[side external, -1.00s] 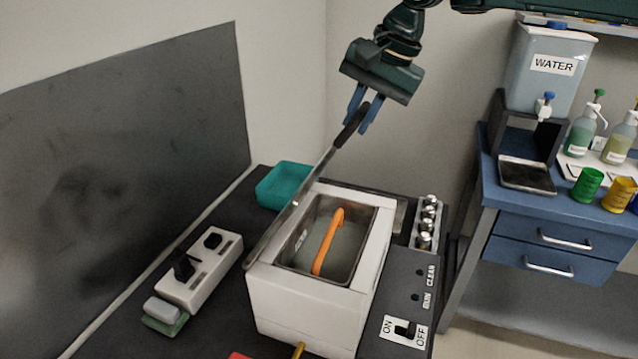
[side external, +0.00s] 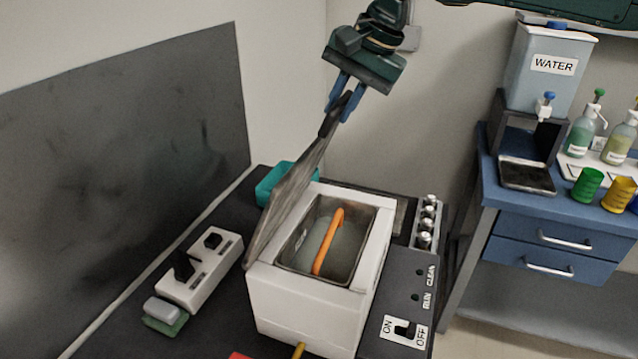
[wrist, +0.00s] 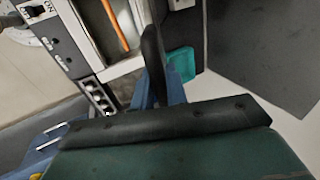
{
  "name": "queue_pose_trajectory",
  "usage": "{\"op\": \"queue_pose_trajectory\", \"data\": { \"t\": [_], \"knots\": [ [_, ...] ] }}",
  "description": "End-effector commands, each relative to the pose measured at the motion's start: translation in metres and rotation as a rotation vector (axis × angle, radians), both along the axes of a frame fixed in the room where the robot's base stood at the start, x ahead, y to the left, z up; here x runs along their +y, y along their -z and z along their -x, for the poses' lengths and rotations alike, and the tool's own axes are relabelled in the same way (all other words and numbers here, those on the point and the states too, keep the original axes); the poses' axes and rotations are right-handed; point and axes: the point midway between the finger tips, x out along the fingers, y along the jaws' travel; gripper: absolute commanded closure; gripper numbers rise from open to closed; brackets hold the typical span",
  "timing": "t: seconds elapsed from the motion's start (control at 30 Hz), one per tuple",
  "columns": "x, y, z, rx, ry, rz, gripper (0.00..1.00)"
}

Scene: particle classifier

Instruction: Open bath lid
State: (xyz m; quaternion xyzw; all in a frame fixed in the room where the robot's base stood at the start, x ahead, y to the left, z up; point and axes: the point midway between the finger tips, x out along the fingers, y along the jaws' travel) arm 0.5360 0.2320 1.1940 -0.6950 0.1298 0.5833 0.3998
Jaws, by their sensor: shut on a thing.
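The white bath (side external: 305,305) stands on the dark bench with its basin uncovered. An orange handle (side external: 328,243) lies inside the basin. The grey metal lid (side external: 285,205) is raised on the bath's left side, tilted steeply up and to the right. My gripper (side external: 339,110) is shut on the lid's black handle (side external: 331,117) at the lid's top end, above the bath. In the wrist view the black handle (wrist: 153,62) sits between my blue fingers; much of the lid is hidden there.
A teal tray (side external: 276,184) sits behind the lid. A switch box (side external: 201,268) is at left, and a control panel (side external: 405,290) and metal cylinders (side external: 427,222) are right of the bath. A blue cabinet with a water tank (side external: 549,70) stands farther right. A dark panel (side external: 130,170) rises at left.

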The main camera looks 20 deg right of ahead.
Motion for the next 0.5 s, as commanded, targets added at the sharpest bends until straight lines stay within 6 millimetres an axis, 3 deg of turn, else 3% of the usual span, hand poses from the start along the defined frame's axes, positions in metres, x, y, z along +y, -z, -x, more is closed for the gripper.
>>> {"op": "queue_pose_trajectory", "data": {
  "t": [0.5],
  "knots": [
    [0.0070,-0.0038,-0.0072,-0.012,-0.001,-0.012,0.96]
  ]
}}
